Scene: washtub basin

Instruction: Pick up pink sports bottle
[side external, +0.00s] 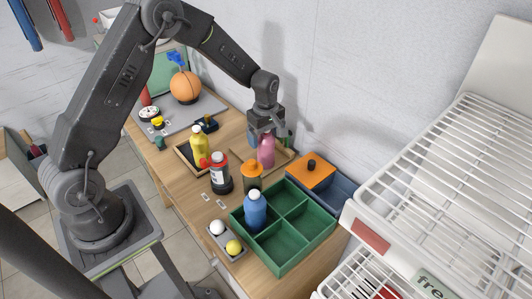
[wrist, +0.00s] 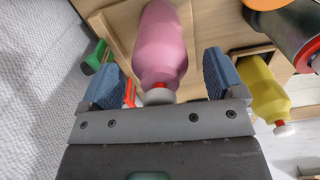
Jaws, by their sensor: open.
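My gripper (side external: 262,140) is open and points down at the bottle's top. In the wrist view my gripper (wrist: 160,62) has a visible gap on each side of the bottle. Part of the bottle is hidden by the gripper in the side view.
A green divided crate (side external: 283,261) holds a blue bottle (side external: 255,212). A green-handled object (wrist: 95,58) lies near the left finger.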

